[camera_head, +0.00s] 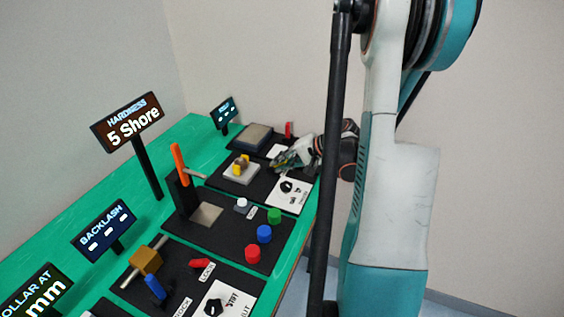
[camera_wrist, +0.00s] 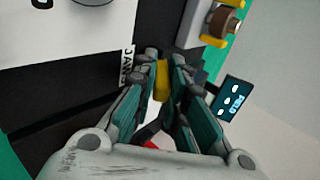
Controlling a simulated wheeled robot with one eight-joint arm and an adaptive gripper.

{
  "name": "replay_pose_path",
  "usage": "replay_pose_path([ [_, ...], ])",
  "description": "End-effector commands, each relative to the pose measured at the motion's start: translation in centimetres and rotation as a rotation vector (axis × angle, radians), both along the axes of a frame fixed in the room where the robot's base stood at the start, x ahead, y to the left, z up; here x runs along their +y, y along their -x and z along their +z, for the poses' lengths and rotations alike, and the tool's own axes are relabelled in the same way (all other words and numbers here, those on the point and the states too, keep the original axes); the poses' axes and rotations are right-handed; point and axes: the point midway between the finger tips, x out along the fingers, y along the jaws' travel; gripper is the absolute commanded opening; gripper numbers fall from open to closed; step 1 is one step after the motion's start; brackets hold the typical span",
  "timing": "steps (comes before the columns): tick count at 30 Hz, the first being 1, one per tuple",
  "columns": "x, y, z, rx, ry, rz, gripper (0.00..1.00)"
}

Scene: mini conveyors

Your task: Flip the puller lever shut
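The puller (camera_head: 241,166), a brown wheel part with yellow jaws on a pale block, sits on the far black panel; it also shows at the top right of the wrist view (camera_wrist: 224,22). A yellow lever (camera_wrist: 161,80) stands between my fingers in the wrist view, beside a label reading JAWS. My gripper (camera_head: 290,162) is low over that panel, just right of the puller. In the wrist view my fingertips (camera_wrist: 165,55) are close together on either side of the yellow lever. Whether they press on it cannot be told. My gripper hides this lever in the head view.
A red lever (camera_head: 289,130) stands just behind my gripper, and a red part (camera_wrist: 152,143) shows below my fingers. A knob plate (camera_head: 289,193) lies in front. Blue, green and red buttons (camera_head: 264,233) and an upright orange lever (camera_head: 180,165) stand nearer. Small display screens (camera_head: 223,112) line the left.

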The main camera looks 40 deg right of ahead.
Motion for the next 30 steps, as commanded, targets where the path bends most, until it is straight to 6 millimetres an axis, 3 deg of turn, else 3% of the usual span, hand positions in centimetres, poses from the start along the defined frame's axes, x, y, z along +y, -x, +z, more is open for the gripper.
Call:
replay_pose_path([
  [1, 0.0, 0.0, 0.0, 0.001, 0.000, 0.000, 0.25],
  [2, 0.0, 0.0, 0.0, 0.001, 0.000, 0.000, 0.32],
  [14, 0.0, 0.0, 0.0, 0.006, 0.002, 0.000, 0.32],
  [23, 0.3, -0.6, 0.7, 0.148, 0.063, 0.003, 0.32],
  [30, -1.0, 2.2, 4.0, 0.146, 0.060, -0.004, 0.32],
])
